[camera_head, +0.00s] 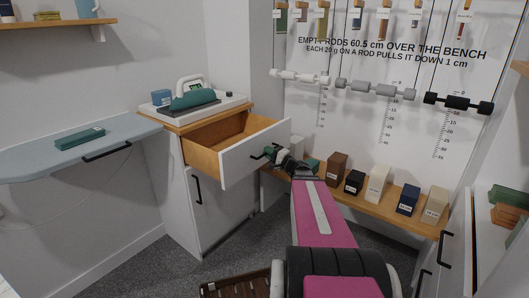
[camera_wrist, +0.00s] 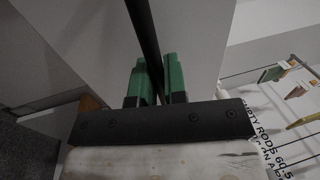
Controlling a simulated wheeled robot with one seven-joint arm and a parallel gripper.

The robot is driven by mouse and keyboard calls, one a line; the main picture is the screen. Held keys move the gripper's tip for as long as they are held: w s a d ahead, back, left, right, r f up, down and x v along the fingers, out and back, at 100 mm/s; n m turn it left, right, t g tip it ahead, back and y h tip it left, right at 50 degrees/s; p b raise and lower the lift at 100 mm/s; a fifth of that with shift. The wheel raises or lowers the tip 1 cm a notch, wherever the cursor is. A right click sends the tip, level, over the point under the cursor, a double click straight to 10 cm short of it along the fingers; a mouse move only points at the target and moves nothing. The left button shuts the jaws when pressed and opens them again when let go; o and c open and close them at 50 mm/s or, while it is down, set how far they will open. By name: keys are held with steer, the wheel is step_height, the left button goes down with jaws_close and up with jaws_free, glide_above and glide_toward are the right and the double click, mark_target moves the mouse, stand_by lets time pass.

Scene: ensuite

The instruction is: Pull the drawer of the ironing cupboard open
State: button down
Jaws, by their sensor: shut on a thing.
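The ironing cupboard (camera_head: 183,225) is white with a wooden top and stands left of centre in the head view. Its drawer (camera_head: 236,160) is pulled out well, showing a bare wooden inside. My gripper (camera_head: 271,152) is at the right part of the drawer's white front. In the wrist view, the green fingers of my gripper (camera_wrist: 156,82) are shut on the black bar handle (camera_wrist: 143,30), one finger on each side of it. In the head view, the gripper hides much of the handle.
A tray (camera_head: 200,108) with a green-and-white iron stands on the cupboard. A lower door with a black handle (camera_head: 196,186) is below the drawer. An ironing board (camera_head: 45,155) is at left. A bench (camera_head: 340,188) with several blocks lies behind my arm.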

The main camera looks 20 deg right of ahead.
steer(key=shift+s+d, duration=0.1)
steer(key=shift+s, duration=0.1)
steer(key=c, duration=1.2)
jaws_free()
steer(key=v, duration=1)
steer(key=shift+s+d+f, duration=0.15)
steer(key=shift+s+d, duration=0.1)
